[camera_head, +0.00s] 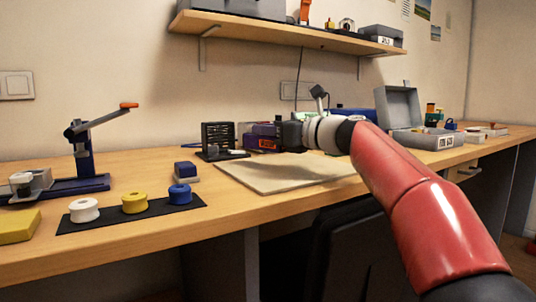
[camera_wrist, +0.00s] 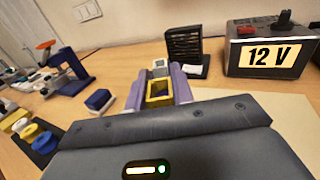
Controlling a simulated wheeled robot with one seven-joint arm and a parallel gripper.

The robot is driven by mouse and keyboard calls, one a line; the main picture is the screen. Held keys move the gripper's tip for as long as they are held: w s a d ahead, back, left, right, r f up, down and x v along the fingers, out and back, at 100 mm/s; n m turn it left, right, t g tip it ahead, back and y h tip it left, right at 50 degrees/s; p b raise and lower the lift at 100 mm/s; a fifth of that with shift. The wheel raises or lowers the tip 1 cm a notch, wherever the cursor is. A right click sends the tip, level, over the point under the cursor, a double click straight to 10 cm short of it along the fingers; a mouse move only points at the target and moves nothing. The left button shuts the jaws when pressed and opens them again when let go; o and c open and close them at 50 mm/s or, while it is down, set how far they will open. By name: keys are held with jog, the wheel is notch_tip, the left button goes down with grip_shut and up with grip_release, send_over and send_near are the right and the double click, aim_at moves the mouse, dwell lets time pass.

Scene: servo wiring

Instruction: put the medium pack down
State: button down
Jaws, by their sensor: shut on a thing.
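My gripper (camera_head: 262,131) is over the workbench beside the black slatted stand. Its two purple fingers also show in the wrist view (camera_wrist: 159,88), closed on a small piece with a yellow frame and a grey end. I take this piece as the medium pack (camera_wrist: 159,92). It is held between the fingers, and its underside is hidden. In the head view the fingers and the things behind them overlap, so I cannot make out the pack there. I cannot tell whether it touches anything below.
A beige mat (camera_head: 285,177) lies under my arm. The black slatted stand (camera_head: 219,138) and a 12 V box (camera_wrist: 268,52) are close by. A blue-and-grey block (camera_head: 186,171) stands left of the mat. A dark strip (camera_head: 108,221) holds white, yellow and blue spools. An open grey case (camera_head: 400,110) is at right.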

aim_at(268, 145)
jog(key=shift+f+b, duration=0.8)
jog(key=shift+f, duration=1.1)
jog(key=shift+f, duration=0.2)
jog(key=c, duration=1.2)
grip_release()
jog(key=shift+r, duration=0.2)
jog(key=v, duration=1.2)
jog(key=shift+f, duration=0.1)
